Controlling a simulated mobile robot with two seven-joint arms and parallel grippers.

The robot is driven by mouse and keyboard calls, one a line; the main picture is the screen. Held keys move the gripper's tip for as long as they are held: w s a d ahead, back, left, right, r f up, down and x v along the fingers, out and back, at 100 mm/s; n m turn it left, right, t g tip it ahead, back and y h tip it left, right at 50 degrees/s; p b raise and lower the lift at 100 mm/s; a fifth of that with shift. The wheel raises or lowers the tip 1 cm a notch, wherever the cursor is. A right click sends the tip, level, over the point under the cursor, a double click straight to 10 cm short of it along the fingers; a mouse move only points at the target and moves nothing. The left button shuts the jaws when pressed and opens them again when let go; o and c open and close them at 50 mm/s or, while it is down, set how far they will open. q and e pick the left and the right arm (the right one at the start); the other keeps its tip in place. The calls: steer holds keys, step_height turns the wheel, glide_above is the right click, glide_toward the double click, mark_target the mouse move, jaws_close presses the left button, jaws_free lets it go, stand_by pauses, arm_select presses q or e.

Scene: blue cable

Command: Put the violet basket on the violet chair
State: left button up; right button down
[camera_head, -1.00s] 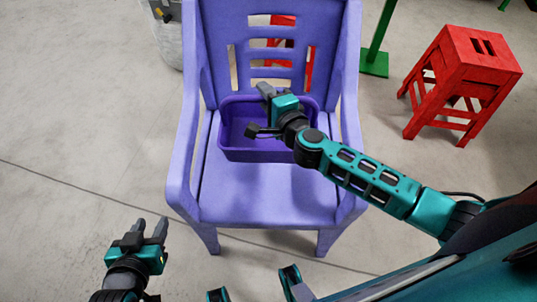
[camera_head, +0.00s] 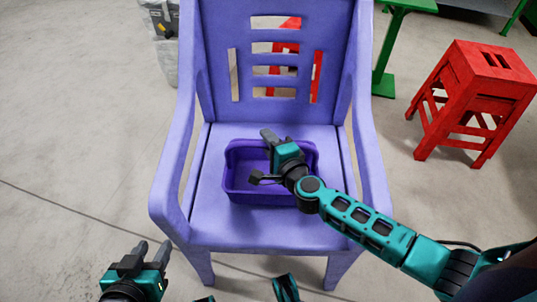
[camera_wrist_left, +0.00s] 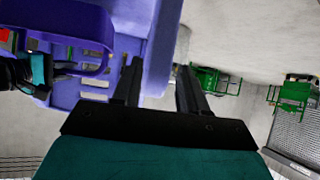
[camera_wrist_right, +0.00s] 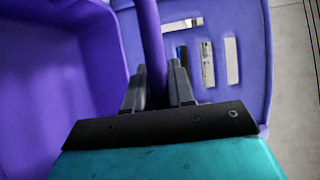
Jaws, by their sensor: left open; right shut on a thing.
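The violet basket (camera_head: 245,192) is upright over the middle of the seat of the violet chair (camera_head: 272,226). I cannot tell whether its base touches the seat. My right gripper (camera_head: 262,157) is shut on the basket's upper bar. In the right wrist view the fingers (camera_wrist_right: 158,72) close on this bar beside the basket's inside (camera_wrist_right: 45,90), with the chair back (camera_wrist_right: 255,60) behind. My left gripper (camera_head: 152,248) is open and empty, left of the chair's front. In the left wrist view its fingers (camera_wrist_left: 160,66) are apart, with the basket (camera_wrist_left: 95,25) at upper left.
A red stool (camera_head: 475,95) stands to the right and a green stand (camera_head: 384,82) is behind on the right. A grey bin (camera_head: 163,45) is behind on the left. The chair's armrests (camera_head: 175,155) flank the seat. Floor to the left is clear.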

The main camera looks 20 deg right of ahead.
step_height(320, 180, down, 4)
steer(key=b, duration=0.3)
steer(key=c, duration=1)
jaws_free()
arm_select(q)
steer(key=shift+w+d+f, duration=0.25)
steer(key=shift+d+f, duration=0.25)
steer(key=shift+f, duration=0.25)
arm_select(e)
steer(key=shift+o, duration=0.2)
arm_select(q)
steer(key=shift+h, duration=0.3)
